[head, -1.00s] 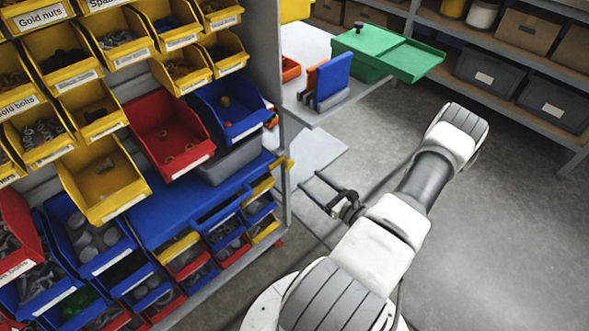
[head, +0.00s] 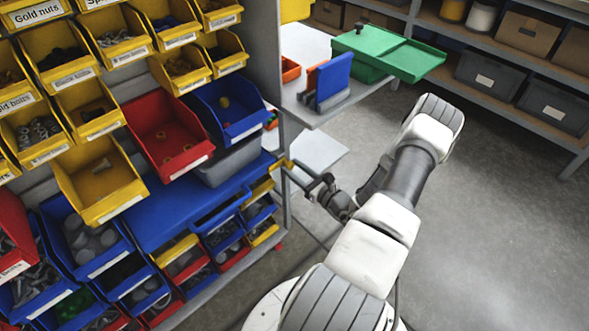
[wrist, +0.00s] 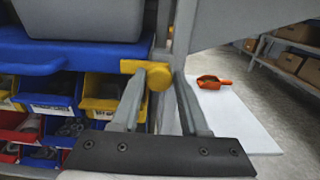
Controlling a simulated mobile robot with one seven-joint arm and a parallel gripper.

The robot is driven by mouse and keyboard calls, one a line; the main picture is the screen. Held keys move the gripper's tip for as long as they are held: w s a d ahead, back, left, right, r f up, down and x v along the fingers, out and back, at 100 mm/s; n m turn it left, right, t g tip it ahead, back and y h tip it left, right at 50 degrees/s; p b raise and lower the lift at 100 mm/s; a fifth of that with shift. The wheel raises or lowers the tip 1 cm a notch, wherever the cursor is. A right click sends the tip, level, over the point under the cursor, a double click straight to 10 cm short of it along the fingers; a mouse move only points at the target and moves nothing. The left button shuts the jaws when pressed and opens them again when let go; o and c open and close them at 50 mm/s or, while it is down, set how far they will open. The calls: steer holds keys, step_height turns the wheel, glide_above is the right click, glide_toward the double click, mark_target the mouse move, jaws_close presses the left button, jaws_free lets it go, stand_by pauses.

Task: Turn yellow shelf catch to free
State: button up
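The yellow shelf catch (head: 282,163) sits at the front right corner of the blue shelf (head: 190,205), by the grey upright. In the wrist view the catch (wrist: 159,78) shows as a short level bar with a round knob at its right end. My gripper (head: 291,170) reaches it from the right. In the wrist view my gripper (wrist: 165,72) has its fingers apart, one on each side of the knob.
Coloured bins (head: 185,255) fill the rack below and left of the catch. A grey bin (head: 232,160) stands on the blue shelf. A white board (wrist: 235,120) with an orange scoop (wrist: 213,81) lies right of the upright. The floor to the right is open.

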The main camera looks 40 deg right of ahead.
jaws_close()
steer(key=shift+m, duration=0.5)
steer(key=m+p, duration=0.1)
steer(key=m, duration=0.2)
steer(key=shift+d+m+p, duration=0.1)
steer(key=shift+m+p, duration=0.3)
steer(key=m+p, duration=0.1)
steer(key=m, duration=0.3)
steer(key=shift+f+m, duration=0.1)
steer(key=shift+m, duration=0.2)
steer(key=m, duration=0.4)
steer(key=shift+p, duration=0.4)
steer(key=m, duration=0.4)
steer(key=shift+f, duration=0.15)
steer(key=shift+m, duration=0.4)
